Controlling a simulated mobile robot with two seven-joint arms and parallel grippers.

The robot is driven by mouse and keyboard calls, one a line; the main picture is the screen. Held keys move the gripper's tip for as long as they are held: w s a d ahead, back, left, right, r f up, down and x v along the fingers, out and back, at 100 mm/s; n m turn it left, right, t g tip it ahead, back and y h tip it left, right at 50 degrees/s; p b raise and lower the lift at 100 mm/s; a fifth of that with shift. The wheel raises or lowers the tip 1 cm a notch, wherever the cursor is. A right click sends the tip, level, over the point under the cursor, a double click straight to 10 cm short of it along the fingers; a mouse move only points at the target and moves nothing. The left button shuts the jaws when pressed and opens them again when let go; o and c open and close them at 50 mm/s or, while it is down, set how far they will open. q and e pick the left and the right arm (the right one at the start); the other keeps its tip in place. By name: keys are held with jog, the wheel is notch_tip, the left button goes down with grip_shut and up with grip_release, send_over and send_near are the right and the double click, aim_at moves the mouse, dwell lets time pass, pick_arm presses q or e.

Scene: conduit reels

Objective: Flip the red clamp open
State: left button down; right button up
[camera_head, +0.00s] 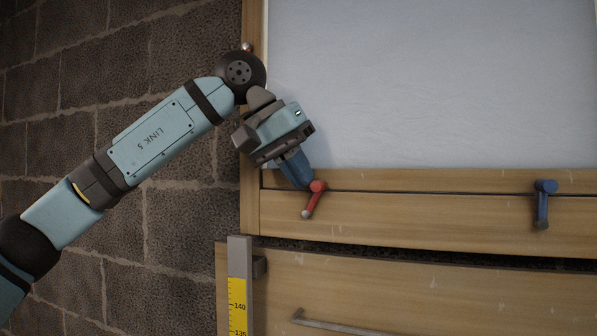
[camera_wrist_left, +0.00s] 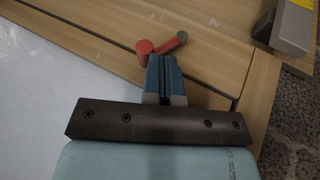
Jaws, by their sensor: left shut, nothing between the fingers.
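The red clamp (camera_head: 314,197) sits on the wooden rail at the lower left of the pale panel in the head view. Its red pivot is at the top and its lever slants down to the left, ending in a grey tip. It also shows in the left wrist view (camera_wrist_left: 160,45), just beyond the fingertips. My left gripper (camera_head: 303,183) is shut and empty, its blue fingers right beside the clamp's pivot. I cannot tell whether they touch it. The fingers also show in the wrist view (camera_wrist_left: 163,65). My right gripper is not in view.
A blue clamp (camera_head: 542,203) hangs on the same wooden rail (camera_head: 430,217) to the right, its lever pointing down. A yellow measuring scale (camera_head: 238,300) stands at the lower left. A grey bar handle (camera_head: 345,325) lies across the lower wooden panel. A block wall is on the left.

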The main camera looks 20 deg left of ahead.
aim_at(320, 181)
pick_arm(q)
jog(key=shift+d, duration=0.3)
jog(key=shift+d+p, duration=0.3)
jog(key=shift+d, duration=0.45)
jog(key=shift+d+f, duration=0.35)
jog(key=shift+d, duration=0.4)
jog(key=shift+a, duration=0.2)
jog(key=shift+a+f, duration=0.1)
jog(key=shift+a, duration=0.6)
